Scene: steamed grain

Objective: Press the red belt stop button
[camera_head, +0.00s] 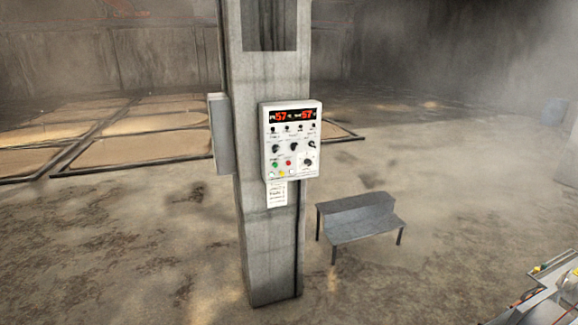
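A white control box (291,141) is fixed to the front of a grey concrete pillar. Its dark display at the top shows red digits. Below are several small dark knobs and a row with a green button (275,163) and a red button (289,163). The labels are too small to read, so I cannot tell which button is the belt stop. A white paper tag (277,194) hangs under the box. Neither of my grippers shows in this view.
The concrete pillar (270,240) stands in the middle, with a grey box (219,134) on its left side. A low grey metal step bench (358,218) stands to its right. Grain beds (130,148) lie back left. Metal equipment (548,292) fills the lower right corner. Stained floor is open around the pillar.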

